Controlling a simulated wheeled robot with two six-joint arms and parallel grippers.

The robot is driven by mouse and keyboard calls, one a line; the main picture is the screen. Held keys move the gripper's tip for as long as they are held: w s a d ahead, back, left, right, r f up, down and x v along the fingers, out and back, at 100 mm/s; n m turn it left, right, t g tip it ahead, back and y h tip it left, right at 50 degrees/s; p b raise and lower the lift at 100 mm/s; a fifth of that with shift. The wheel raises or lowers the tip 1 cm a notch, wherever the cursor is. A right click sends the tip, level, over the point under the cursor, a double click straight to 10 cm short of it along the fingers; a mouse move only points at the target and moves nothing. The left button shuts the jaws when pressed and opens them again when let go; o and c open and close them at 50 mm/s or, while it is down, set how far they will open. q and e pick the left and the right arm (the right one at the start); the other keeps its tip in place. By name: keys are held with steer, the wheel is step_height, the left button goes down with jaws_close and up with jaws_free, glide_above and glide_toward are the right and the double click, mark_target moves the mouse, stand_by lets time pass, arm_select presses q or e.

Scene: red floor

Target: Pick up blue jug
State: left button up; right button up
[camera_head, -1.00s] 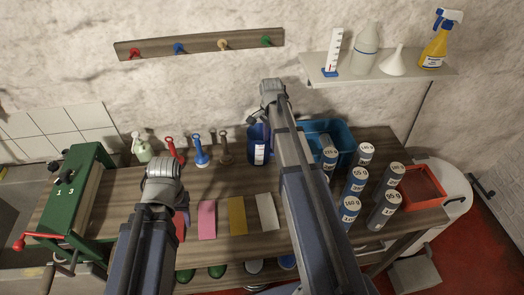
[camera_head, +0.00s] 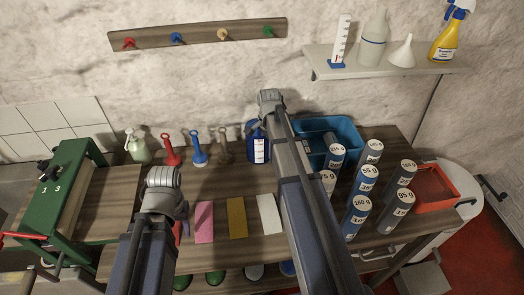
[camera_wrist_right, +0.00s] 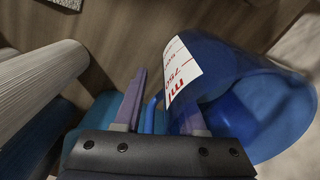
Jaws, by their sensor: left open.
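The blue jug (camera_head: 258,150), with a white scale label, stands upright at the back of the wooden table, partly behind my right arm. In the right wrist view the jug (camera_wrist_right: 225,85) fills the right side. My right gripper (camera_wrist_right: 160,95) is open there, with its two purple fingers spread around the jug's blue handle (camera_wrist_right: 154,112). The right finger is close against the jug's body; whether it touches is unclear. In the head view the right arm hides most of that gripper. My left gripper (camera_head: 178,230) is open low over the table's front, mostly hidden by its arm, away from the jug.
A blue bin (camera_head: 345,130) and several labelled cylinders (camera_head: 358,215) are to the right. Coloured plates (camera_head: 237,218) lie in front. A green device (camera_head: 60,190) stands at left.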

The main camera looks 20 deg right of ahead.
steer(key=shift+r, duration=0.15)
steer(key=shift+c, duration=0.2)
jaws_close()
stand_by(1.0)
